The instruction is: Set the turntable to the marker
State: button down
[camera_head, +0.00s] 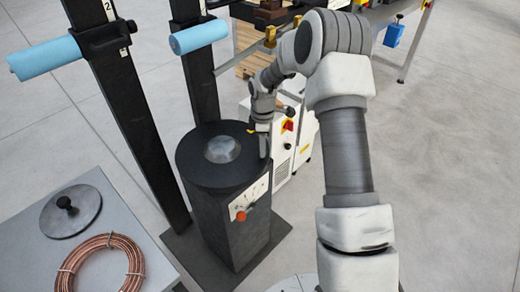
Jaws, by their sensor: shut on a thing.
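The turntable (195,157) is a dark round disc with a silver dome (222,149) at its centre, on top of a black pedestal (232,232). My gripper (263,145) points down at the disc's right edge and is shut on a part of the turntable there; the fingers hide the gripped part. A small yellow mark (251,131) shows beside the fingers; I cannot tell if it is the marker. A white plate (250,197) with dark markings and an orange-red knob (240,215) are on the pedestal's front.
A grey table (150,246) at lower left holds a copper coil (101,264) and a round lid (70,211). Black posts with blue rollers (47,57) (198,37) stand behind. A white cabinet (302,148) is close on the right.

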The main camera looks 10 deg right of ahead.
jog(key=shift+w+d, duration=0.1)
jog(key=shift+w, duration=0.15)
dwell(0.3)
jog(key=c, duration=0.6)
grip_release()
jog(key=shift+r, duration=0.1)
jog(key=shift+r+p, duration=0.8)
jog(key=shift+r, duration=7.85)
